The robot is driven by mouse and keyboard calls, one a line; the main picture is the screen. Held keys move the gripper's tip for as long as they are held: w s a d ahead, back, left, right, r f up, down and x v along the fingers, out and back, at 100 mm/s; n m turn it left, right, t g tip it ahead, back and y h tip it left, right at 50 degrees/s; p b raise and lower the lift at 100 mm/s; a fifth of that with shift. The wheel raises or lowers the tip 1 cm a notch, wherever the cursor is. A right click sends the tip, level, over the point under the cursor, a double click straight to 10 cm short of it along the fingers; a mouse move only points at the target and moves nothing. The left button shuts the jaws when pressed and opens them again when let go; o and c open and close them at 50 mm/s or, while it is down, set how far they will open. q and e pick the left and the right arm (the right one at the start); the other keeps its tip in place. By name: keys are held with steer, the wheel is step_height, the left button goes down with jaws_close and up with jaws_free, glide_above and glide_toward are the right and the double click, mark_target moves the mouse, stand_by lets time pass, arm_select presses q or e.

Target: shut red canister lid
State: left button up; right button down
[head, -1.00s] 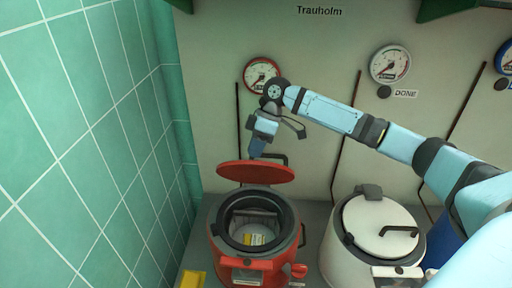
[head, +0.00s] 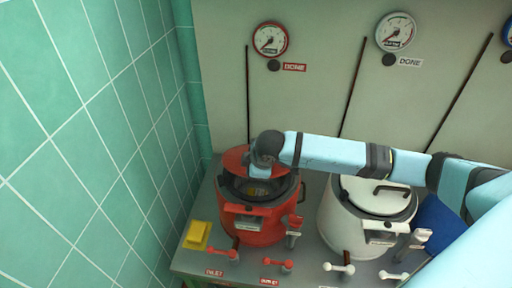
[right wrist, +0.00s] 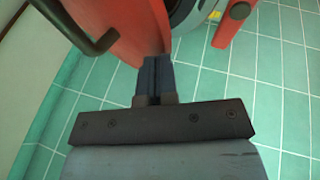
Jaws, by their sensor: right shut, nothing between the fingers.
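The red canister (head: 264,230) stands on the grey bench, its dark-rimmed mouth partly uncovered. Its red lid (head: 236,157) is open, raised at the back of the mouth. In the right wrist view the lid (right wrist: 118,22) fills the upper left, with its dark handle (right wrist: 75,30) on the left. My right gripper (head: 259,174) is over the canister beside the lid, partly hiding both. In the right wrist view its fingers (right wrist: 155,62) are shut and empty, close to the lid's edge; I cannot tell whether they touch it. My left gripper is not in view.
A white canister (head: 345,222) stands to the right, with my right arm passing above it. Red and white valve handles line the bench front. A tiled wall (head: 90,150) rises at the left.

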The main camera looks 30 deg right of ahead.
steer(key=f, duration=0.3)
steer(key=s+a+f+t+h+b, duration=0.1)
steer(key=f, duration=0.2)
steer(key=f+t, duration=0.1)
steer(key=f, duration=0.2)
steer(key=shift+s+a+f+h+b, duration=0.1)
steer(key=shift+s+a+h+b, duration=0.1)
steer(key=shift+s+h+b, duration=0.15)
steer(key=shift+f, duration=0.65)
steer(key=shift+s, duration=0.1)
